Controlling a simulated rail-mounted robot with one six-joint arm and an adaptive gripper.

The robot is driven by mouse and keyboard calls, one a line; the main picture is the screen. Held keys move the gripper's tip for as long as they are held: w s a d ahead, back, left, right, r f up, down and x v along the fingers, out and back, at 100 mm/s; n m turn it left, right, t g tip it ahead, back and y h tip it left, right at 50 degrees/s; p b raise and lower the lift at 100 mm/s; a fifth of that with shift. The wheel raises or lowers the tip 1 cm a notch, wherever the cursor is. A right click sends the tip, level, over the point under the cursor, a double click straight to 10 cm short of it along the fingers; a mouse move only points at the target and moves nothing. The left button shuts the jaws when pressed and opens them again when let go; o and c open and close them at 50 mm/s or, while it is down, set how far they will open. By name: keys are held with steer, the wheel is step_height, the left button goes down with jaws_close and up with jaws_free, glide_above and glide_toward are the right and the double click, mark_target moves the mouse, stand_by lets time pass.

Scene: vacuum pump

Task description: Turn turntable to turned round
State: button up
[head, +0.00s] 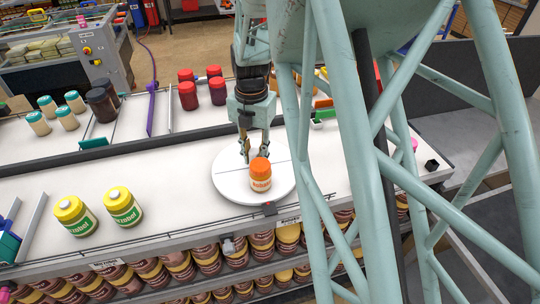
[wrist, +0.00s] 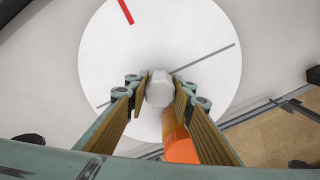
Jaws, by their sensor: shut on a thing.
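The turntable (head: 230,184) is a round white disc on the white bench top near its front edge. In the wrist view the disc (wrist: 205,95) shows a thin grey line across it and a red mark near its top left rim. My gripper (head: 254,154) points down over the disc. In the wrist view my gripper (wrist: 158,92) is shut on a pale faceted knob (wrist: 159,86) at the disc's middle. A jar with an orange lid (head: 260,173) stands upright on the disc, close beside my fingers. It shows partly hidden behind a finger in the wrist view (wrist: 180,146).
Two yellow-lidded jars (head: 96,212) stand left on the bench. Red-lidded jars (head: 200,90) and pale jars with teal lids (head: 55,115) stand farther back. A purple bar (head: 151,108) rises behind. Several jars fill shelves below the front edge.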

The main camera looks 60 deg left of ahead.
stand_by(0.4)
steer(key=o, duration=1.2)
steer(key=shift+c, duration=0.2)
steer(key=shift+r, duration=6)
